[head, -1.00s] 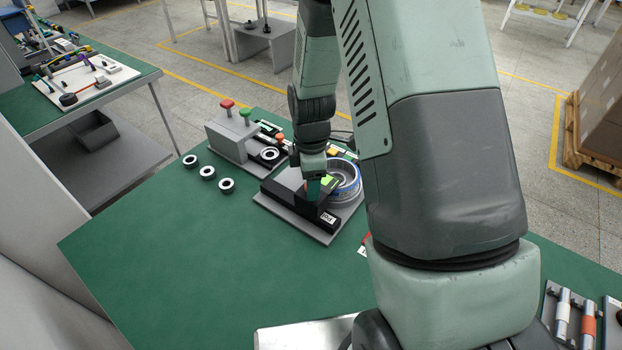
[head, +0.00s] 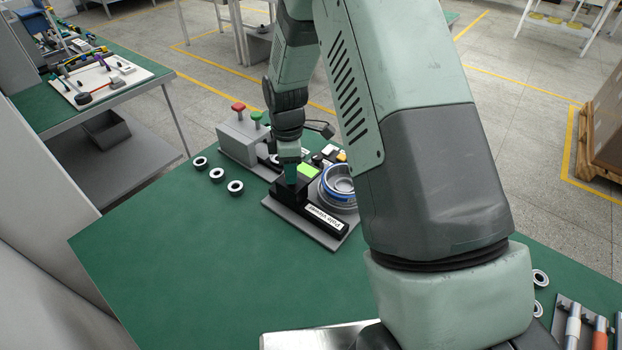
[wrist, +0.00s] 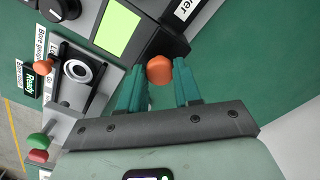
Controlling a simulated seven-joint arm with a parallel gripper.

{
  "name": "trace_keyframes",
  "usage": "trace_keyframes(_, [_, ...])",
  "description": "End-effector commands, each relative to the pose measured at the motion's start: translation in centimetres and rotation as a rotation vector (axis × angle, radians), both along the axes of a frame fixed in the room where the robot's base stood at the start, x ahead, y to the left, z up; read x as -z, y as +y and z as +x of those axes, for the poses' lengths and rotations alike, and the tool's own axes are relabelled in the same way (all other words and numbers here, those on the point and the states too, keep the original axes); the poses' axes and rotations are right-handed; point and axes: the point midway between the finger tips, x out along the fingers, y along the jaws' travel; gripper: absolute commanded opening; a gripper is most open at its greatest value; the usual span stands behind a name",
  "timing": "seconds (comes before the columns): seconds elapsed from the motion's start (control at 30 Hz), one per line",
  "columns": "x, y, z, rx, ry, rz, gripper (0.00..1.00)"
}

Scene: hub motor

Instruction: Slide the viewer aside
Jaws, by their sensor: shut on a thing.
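The viewer is a dark block (wrist: 170,45) with a bright green screen (wrist: 120,28) and an orange knob (wrist: 160,69). In the head view its green screen (head: 308,170) shows just right of my gripper (head: 291,180). The viewer sits at the left end of a black rail (head: 325,218) labelled "Pole viewer". My gripper's teal fingers (wrist: 163,83) are shut on the orange knob in the wrist view. A round metal hub with a blue ring (head: 340,184) stands behind the rail, right of the viewer, its right edge partly hidden by my arm.
A bore gauge stand (head: 237,142) with red and green knobs is just left of the viewer; it also shows in the wrist view (wrist: 75,72). Several bearing rings (head: 217,175) lie left of it. The green tabletop (head: 190,260) in front is clear.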

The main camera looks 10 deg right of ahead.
Motion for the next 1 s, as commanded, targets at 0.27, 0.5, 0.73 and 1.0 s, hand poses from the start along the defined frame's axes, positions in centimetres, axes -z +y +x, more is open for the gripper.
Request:
trace_keyframes(0.27, [0.0, 1.8, 1.9, 0.001, -0.004, 0.001, 0.00])
trace_keyframes(0.5, [-0.1, 2.0, 2.0, 0.000, -0.010, 0.004, 0.00])
trace_keyframes(0.73, [-0.1, 1.9, 1.9, 0.001, -0.005, 0.002, 0.59])
trace_keyframes(1.0, [-0.4, 1.8, 1.8, 0.002, -0.004, 0.001, 0.59])
